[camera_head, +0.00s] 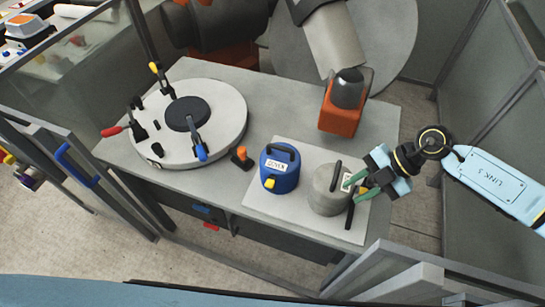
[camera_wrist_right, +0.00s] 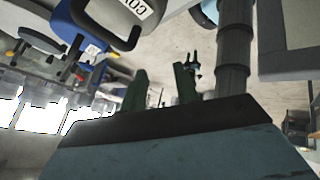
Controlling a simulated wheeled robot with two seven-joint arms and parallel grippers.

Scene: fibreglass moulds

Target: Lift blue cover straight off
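The blue cover (camera_head: 281,181) is a short blue cylinder with a black top handle, a white label and a yellow part low on its front. It stands upright on a pale grey plate (camera_head: 258,207) on the table. My right gripper (camera_head: 357,186) has green fingers and is to the right of the cover, beside a grey cylinder. The fingers are apart with nothing between them in the right wrist view (camera_wrist_right: 162,82). My left gripper is not in view.
The grey cylinder (camera_head: 325,200) with a black handle stands between the cover and my right gripper. A round turntable (camera_head: 230,112) with clamps is at left. An orange-handled piece (camera_head: 241,157) is left of the cover. An orange and black tool head (camera_head: 341,112) hangs behind.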

